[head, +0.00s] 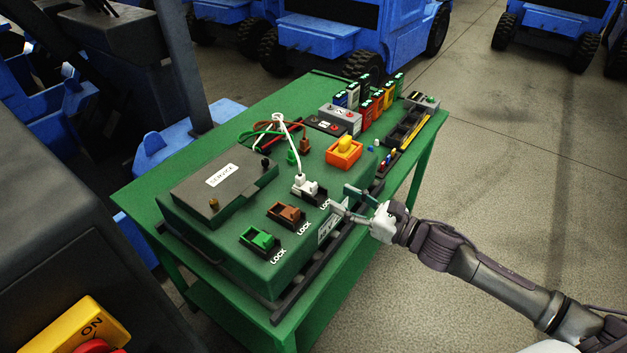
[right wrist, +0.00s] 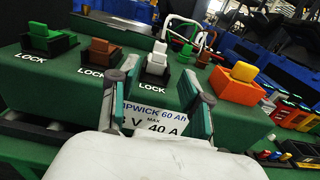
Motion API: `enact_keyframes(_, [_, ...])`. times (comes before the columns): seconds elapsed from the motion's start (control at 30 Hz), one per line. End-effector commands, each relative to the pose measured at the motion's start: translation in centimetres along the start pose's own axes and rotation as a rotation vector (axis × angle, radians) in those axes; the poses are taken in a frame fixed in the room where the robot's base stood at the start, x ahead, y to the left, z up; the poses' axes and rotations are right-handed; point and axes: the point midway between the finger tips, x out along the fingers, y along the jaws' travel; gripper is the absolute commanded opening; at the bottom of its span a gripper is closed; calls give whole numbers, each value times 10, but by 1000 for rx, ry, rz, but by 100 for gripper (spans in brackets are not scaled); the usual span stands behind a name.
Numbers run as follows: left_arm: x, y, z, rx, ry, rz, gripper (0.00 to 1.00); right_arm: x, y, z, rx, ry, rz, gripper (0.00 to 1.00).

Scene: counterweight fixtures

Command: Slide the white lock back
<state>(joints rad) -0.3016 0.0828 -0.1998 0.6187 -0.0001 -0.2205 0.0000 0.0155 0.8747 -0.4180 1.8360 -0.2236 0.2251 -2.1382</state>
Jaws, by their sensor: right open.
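The white lock (head: 304,183) is a small white block in a black housing on the green box, with a white cable rising beside it in the head view. In the right wrist view the white lock (right wrist: 159,50) stands beyond the fingertips, with "LOCK" printed in front. My right gripper (head: 339,197) is open and empty at the box's front edge, just short of the white lock. In the right wrist view its fingers (right wrist: 159,68) are spread to either side of the lock's line, apparently apart from it. My left gripper is not in view.
A brown lock (head: 286,213) and a green lock (head: 260,238) sit left of the white one. An orange switch (head: 344,150) stands to its right. A raised service cover (head: 222,178) is behind. Batteries and trays fill the far end of the green table (head: 420,165).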

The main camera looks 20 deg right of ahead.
Motion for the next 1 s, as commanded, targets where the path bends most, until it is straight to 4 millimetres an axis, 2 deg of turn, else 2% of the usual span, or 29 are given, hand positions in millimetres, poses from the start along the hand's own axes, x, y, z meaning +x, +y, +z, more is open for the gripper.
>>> enact_keyframes(0.03, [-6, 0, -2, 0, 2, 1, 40, 11, -1, 5, -2, -4, -1, 48])
enact_keyframes(0.2, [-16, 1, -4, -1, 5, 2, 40, 45, -1, 5, 1, -4, -2, 48])
enact_keyframes(0.43, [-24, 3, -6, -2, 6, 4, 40, 78, -1, 2, 3, -1, -2, 48])
enact_keyframes(0.6, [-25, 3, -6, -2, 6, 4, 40, 87, 0, 0, 1, 0, -1, 48])
enact_keyframes(0.87, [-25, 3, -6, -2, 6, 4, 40, 88, 0, 0, 2, 1, -1, 48])
enact_keyframes(1.0, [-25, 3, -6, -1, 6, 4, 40, 87, 0, 0, 2, 1, -1, 26])
